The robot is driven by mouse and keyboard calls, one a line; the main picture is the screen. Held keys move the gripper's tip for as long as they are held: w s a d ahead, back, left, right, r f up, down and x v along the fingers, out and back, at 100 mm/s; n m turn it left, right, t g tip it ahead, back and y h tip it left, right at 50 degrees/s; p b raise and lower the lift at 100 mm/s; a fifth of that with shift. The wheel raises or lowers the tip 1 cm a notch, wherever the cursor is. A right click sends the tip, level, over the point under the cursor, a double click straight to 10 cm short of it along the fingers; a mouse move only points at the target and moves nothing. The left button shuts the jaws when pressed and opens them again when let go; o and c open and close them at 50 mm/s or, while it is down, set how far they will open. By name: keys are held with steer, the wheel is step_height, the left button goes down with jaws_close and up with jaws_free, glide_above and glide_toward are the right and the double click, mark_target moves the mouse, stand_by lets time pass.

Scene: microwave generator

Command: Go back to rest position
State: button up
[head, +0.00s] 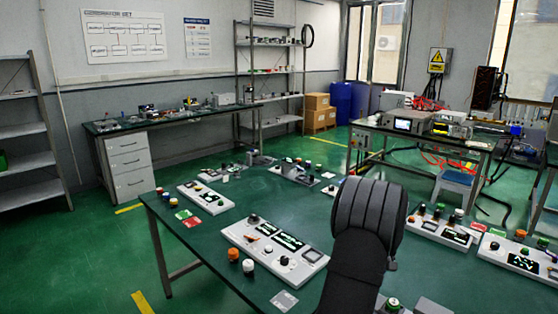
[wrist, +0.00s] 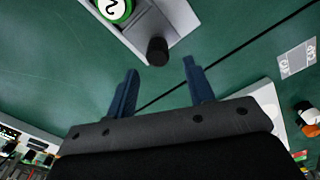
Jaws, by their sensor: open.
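My gripper (wrist: 160,85) shows in the wrist view with two blue fingers spread apart and nothing between them. Beyond the fingertips is a grey panel box with a green button marked 2 (wrist: 115,8) and a black knob (wrist: 157,50). The fingers look apart from the knob, though the distance is hard to tell. In the head view my dark arm rises over the green table (head: 180,250) at right of centre, and the gripper cannot be made out there.
A white control panel (head: 272,243) lies left of my arm, with another panel (head: 205,197) behind it. More panels (head: 437,228) stand to the right. Loose knobs (head: 233,254) and small cards (head: 284,301) lie on the table. Bare tabletop shows at the front left.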

step_height(320, 180, down, 6)
steer(key=shift+d+f, duration=0.1)
stand_by(0.4)
steer(key=o, duration=1.1)
steer(key=shift+r, duration=0.2)
steer(key=shift+c, duration=0.2)
steer(key=shift+o, duration=0.4)
steer(key=s+d+r+n, duration=0.1)
steer(key=s+r+n, duration=0.1)
steer(key=r, duration=0.6)
steer(key=s+d+r+n, duration=0.1)
steer(key=d+r+n, duration=0.1)
steer(key=r, duration=0.6)
steer(key=shift+s+d+r+n, duration=0.3)
steer(key=shift+s+r+n, duration=0.1)
steer(key=shift+n, duration=0.1)
step_height(320, 180, down, 10)
steer(key=shift+r, duration=0.2)
steer(key=shift+s+r, duration=0.1)
steer(key=shift+r, duration=0.05)
